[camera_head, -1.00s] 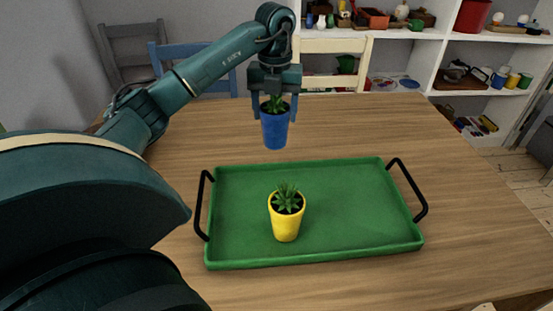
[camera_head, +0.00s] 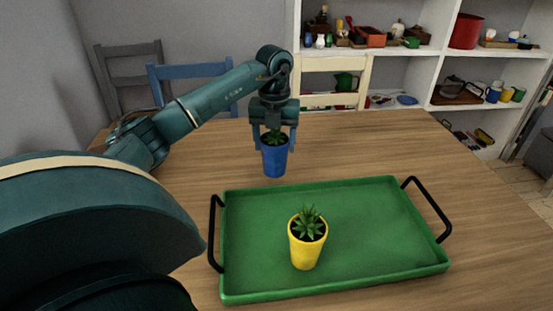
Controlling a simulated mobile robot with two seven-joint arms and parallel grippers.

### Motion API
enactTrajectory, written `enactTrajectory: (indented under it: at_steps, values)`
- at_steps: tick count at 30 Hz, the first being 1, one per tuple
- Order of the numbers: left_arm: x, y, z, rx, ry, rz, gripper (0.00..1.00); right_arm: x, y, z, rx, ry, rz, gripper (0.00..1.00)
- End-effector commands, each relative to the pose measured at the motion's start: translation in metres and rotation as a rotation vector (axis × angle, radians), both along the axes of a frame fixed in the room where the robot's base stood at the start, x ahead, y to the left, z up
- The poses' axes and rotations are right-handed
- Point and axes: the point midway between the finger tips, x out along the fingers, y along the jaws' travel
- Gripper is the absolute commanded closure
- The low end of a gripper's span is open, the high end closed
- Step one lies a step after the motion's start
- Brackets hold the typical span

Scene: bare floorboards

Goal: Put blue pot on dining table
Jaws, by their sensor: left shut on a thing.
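The blue pot (camera_head: 274,160) holds a small green plant and is upright between the fingers of my left gripper (camera_head: 275,142). The gripper points down and is shut on the pot near its rim. The pot is over the wooden dining table (camera_head: 370,145), just behind the green tray; whether its base touches the tabletop I cannot tell. My right gripper is not in view.
A green tray (camera_head: 375,220) with black handles lies on the table. A yellow pot (camera_head: 306,250) with a plant stands on it. Chairs stand behind the table: grey, blue (camera_head: 190,72) and cream (camera_head: 335,98). White shelves (camera_head: 375,62) are at the back. Table right of the pot is clear.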

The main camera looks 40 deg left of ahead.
Motion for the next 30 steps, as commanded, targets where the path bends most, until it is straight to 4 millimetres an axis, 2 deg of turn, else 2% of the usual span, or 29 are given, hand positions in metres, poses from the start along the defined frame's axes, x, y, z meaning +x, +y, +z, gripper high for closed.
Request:
enactTrajectory:
  at_steps: [5, 12, 23, 24, 30]
  values:
    - [0.000, 0.000, -0.013, -0.001, -0.002, 0.000, 0.71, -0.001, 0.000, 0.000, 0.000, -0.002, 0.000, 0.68]
    - [0.000, 0.000, -0.042, 0.000, -0.003, 0.000, 0.71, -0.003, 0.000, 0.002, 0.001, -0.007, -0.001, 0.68]
    - [0.000, 0.000, -0.045, 0.000, -0.004, 0.000, 0.71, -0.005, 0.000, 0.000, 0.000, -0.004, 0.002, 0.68]
    - [0.000, 0.000, -0.046, 0.000, -0.001, 0.000, 0.31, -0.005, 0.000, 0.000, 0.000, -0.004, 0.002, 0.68]
    - [0.000, 0.000, -0.045, 0.001, -0.001, 0.000, 0.15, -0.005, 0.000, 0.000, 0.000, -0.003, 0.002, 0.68]
